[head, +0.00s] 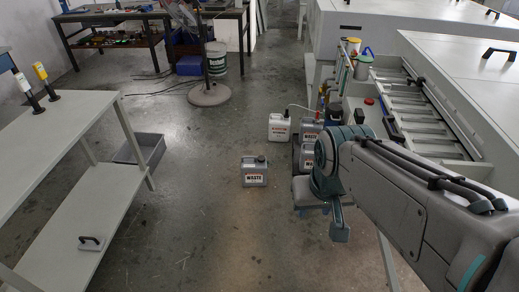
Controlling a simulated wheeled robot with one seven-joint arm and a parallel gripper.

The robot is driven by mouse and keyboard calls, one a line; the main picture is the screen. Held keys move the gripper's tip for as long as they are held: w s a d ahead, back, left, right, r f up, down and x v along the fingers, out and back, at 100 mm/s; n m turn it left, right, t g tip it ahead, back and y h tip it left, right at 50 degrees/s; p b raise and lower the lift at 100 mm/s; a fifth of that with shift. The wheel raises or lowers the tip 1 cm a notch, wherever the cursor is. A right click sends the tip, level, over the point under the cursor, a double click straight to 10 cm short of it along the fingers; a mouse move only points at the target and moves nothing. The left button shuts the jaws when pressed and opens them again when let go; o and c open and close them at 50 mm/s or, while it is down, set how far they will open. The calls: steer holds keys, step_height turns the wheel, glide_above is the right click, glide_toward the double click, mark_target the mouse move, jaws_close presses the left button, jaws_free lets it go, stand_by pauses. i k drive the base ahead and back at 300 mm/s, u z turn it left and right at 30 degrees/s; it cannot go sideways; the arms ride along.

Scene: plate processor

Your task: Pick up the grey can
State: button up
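A grey can (254,171) with a white "WASTE" label stands upright on the concrete floor near the middle of the head view. My arm reaches in from the right. My gripper (338,226) hangs to the right of the can and nearer to me, clearly apart from it. Only part of the gripper shows, and its finger gap cannot be made out. More grey cans with similar labels (310,131) stand farther back beside the machine, partly hidden by my arm.
A white can (279,127) stands behind the grey can. A large white machine (455,60) fills the right side. A pole on a round base (209,94) stands farther back. A grey bin (141,152) lies by the left table (62,135). The floor left of the can is clear.

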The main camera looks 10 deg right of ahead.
mark_target(254, 173)
steer(key=i, duration=2.55)
steer(key=z, duration=0.3)
